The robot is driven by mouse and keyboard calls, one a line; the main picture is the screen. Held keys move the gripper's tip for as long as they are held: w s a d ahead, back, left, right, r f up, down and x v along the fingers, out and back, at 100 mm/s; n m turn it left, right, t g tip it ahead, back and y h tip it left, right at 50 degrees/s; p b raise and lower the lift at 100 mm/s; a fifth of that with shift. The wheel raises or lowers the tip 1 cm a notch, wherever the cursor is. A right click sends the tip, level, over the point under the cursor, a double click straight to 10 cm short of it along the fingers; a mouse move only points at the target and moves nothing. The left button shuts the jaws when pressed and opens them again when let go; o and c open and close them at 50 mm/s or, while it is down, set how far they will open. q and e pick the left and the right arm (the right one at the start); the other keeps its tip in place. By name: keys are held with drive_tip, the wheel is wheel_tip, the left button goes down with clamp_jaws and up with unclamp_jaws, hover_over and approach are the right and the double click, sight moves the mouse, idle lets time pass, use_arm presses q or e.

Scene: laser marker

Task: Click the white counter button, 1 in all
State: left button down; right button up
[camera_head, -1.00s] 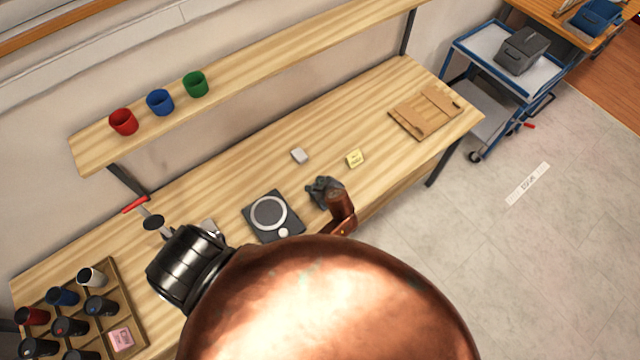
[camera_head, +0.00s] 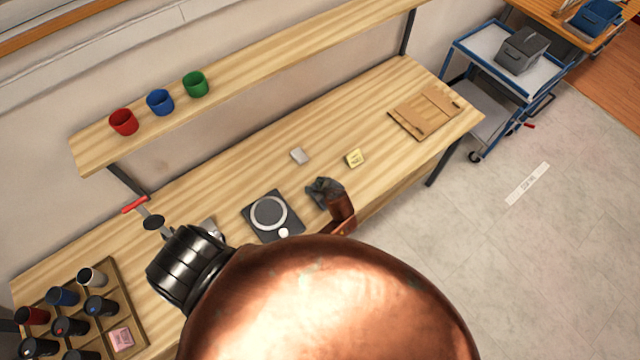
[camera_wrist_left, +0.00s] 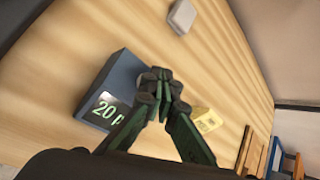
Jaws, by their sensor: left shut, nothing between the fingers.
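My left gripper (camera_head: 322,190) is shut and empty above the workbench, right of a dark square device. In the left wrist view its closed fingertips (camera_wrist_left: 160,90) are beside a dark box (camera_wrist_left: 112,98) whose lit display reads "20" and part of a letter. The dark device (camera_head: 256,228) carries a pale ring and a small white round knob (camera_head: 284,232). My right gripper is not visible.
A yellow block (camera_head: 354,158) lies right of the whitish block. A wooden tray (camera_head: 424,112) is at the bench's right end, a compartment tray with several cups (camera_head: 135,300) at the left. A shelf (camera_head: 270,65) with three coloured cups runs above. The bench's middle right is clear.

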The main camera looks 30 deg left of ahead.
use_arm(q)
drive_tip(key=shift+f, duration=0.5)
idle(0.5)
idle(0.3)
drive_tip(key=shift+r+p, duration=0.9)
drive_tip(key=shift+p, duration=0.05)
wheel_tip(320, 180, up, 5)
drive_tip(key=p, duration=0.5)
drive_tip(key=shift+r+p, duration=0.1)
drive_tip(key=shift+p, duration=0.25)
drive_tip(key=shift+s, duration=0.1)
